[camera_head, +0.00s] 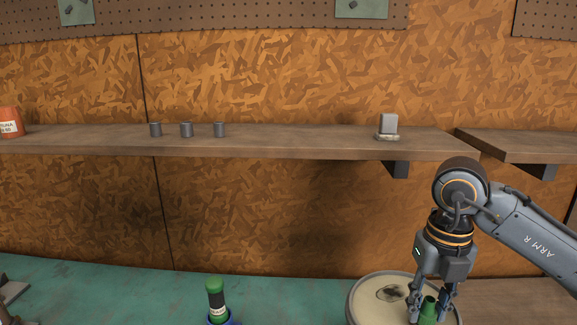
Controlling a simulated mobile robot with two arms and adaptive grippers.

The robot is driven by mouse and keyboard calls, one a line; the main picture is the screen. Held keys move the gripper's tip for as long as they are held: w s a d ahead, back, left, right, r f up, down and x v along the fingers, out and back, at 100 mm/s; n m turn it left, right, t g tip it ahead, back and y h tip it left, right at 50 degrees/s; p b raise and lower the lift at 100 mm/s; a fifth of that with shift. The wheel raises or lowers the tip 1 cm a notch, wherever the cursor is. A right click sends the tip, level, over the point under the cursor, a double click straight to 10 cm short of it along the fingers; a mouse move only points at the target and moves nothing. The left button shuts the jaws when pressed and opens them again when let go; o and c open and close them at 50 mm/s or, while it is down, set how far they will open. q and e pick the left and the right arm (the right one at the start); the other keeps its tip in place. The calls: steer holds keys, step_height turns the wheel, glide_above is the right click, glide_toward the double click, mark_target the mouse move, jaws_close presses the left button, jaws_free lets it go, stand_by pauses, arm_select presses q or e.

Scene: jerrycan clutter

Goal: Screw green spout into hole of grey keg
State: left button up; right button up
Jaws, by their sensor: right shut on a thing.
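My right gripper (431,308) points down and is shut on a green spout (428,312). It holds the spout over the right part of the grey keg (353,306). The keg has a pale round top and a grey rim, and the picture's bottom edge cuts it off. A dark oval mark (390,293) shows on the keg top, left of the gripper. I cannot tell whether it is an opening. The spout's lower end is not clearly visible, so I cannot tell whether it touches the keg or sits in a hole. My left gripper is not in view.
A green and black spout-like piece (215,298) stands in a blue container (219,321) on the green worktop (110,290). A wooden shelf (300,142) above holds several small grey cups, a grey block (388,125) and an orange can (10,122). The worktop between the blue container and keg is clear.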

mark_target(430, 299)
steer(key=shift+f, duration=0.1)
steer(key=m, duration=0.5)
steer(key=shift+p, duration=0.35)
steer(key=o, duration=0.7)
steer(key=shift+o, duration=0.2)
steer(key=shift+r+p, duration=1.25)
steer(key=shift+r, duration=0.4)
steer(key=shift+f, duration=0.1)
